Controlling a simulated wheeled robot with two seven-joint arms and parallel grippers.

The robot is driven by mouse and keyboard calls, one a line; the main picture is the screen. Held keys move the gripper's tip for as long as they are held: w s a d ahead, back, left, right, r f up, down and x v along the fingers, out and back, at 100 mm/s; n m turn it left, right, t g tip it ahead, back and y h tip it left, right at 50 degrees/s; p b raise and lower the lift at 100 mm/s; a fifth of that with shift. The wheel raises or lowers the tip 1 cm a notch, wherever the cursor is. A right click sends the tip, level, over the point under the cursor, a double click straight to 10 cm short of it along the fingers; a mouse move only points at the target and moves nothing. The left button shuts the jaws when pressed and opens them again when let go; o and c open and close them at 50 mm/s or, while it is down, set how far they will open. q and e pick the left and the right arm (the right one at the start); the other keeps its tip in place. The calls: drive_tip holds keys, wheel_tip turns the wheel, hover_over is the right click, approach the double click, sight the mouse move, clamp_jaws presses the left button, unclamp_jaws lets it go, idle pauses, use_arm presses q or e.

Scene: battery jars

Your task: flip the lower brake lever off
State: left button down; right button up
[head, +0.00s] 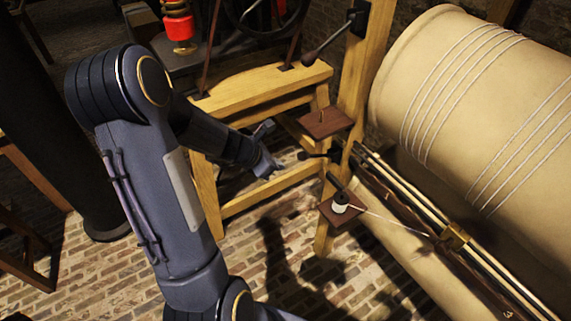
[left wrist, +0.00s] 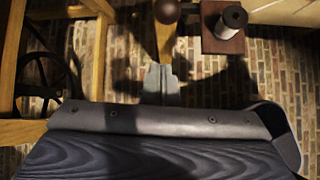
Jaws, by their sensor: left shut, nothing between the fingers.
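The lower brake lever (head: 318,155) is a short dark lever with a round knob, on the wooden post below a brown plate. It points left, roughly level. My left gripper (head: 272,170) is shut and empty, to the left of the lever's knob and apart from it in the head view. My right gripper is not in view.
An upper lever (head: 328,40) is on the same wooden post (head: 370,60). A white thread spool (head: 340,202) stands on a brown plate, its thread running to brass rails (head: 452,238). A large cream drum (head: 480,100) fills the right. A wooden frame (head: 260,88) stands behind my left arm.

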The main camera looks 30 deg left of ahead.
use_arm(q)
drive_tip(key=shift+p+v, duration=0.5)
drive_tip(key=shift+v, duration=1.7)
